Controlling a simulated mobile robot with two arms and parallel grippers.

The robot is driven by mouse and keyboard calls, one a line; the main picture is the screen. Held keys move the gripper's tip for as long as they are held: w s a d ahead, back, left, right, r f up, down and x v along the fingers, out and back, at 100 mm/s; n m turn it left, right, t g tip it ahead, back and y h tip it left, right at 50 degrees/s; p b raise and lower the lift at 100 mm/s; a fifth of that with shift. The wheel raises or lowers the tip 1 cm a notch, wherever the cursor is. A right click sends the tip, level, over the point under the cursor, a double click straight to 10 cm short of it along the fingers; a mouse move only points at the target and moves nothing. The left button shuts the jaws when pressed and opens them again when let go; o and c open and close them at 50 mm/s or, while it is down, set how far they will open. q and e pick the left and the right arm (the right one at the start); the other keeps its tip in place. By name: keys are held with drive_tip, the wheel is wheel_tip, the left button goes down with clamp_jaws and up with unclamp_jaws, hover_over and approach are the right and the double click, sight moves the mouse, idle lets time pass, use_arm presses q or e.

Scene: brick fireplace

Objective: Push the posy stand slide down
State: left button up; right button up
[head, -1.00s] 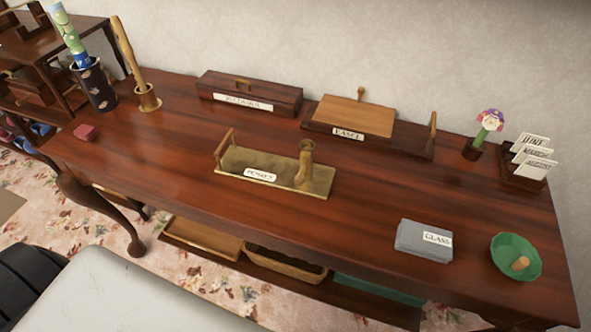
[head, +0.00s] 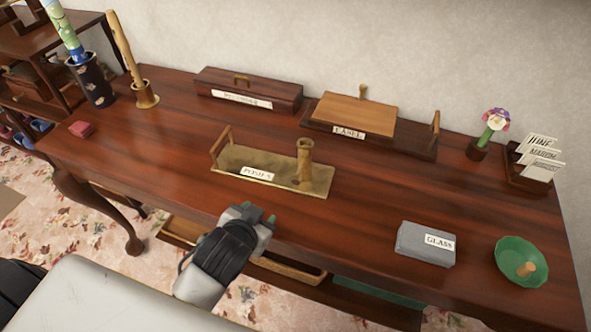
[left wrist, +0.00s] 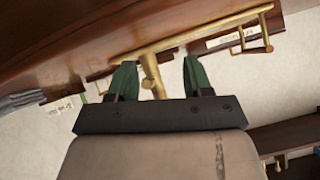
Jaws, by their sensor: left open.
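The posy stand (head: 225,160) is a brass tray labelled POSIES on the middle of the wooden table. A wooden handle stands at its left end. Its slide, an upright brass tube (head: 304,166), stands near the right end. My left gripper (head: 258,212) is at the table's front edge, in front of the stand and apart from it. In the left wrist view the left gripper (left wrist: 155,80) is open, with green fingers spread. The brass stand (left wrist: 200,32) and its tube (left wrist: 152,75) show beyond and between the fingers. My right gripper is not in view.
Behind the stand are a dark wooden box (head: 248,90) and the easel (head: 352,114). A grey GLASS box (head: 425,243) and a green dish (head: 521,262) sit at right. A red block (head: 81,129) and holders stand at left. The tabletop around the stand is mostly clear.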

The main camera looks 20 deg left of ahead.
use_arm(q)
drive_tip(key=w+d+r+m+t+h, duration=0.4)
drive_tip(key=w+r+t, duration=0.1)
drive_tip(key=r, duration=0.3)
drive_tip(key=w+d+r+m+t+h, duration=0.3)
drive_tip(key=w+d+r+t, duration=0.15)
drive_tip(key=r, duration=0.45)
drive_tip(key=d+r+m+g+h, duration=0.5)
drive_tip(key=d+m+h, duration=0.1)
drive_tip(key=m+h, duration=0.55)
drive_tip(key=m+g+y, duration=1.5)
drive_tip(key=y, duration=0.1)
approach(297, 173)
drive_tip(key=shift+h, duration=0.25)
drive_tip(key=f, duration=0.3)
drive_tip(key=d+f, duration=0.1)
drive_tip(key=f, duration=0.5)
drive_tip(key=shift+w+d+f+p, duration=0.2)
drive_tip(key=shift+f+p, duration=0.1)
drive_tip(key=shift+p, duration=0.1)
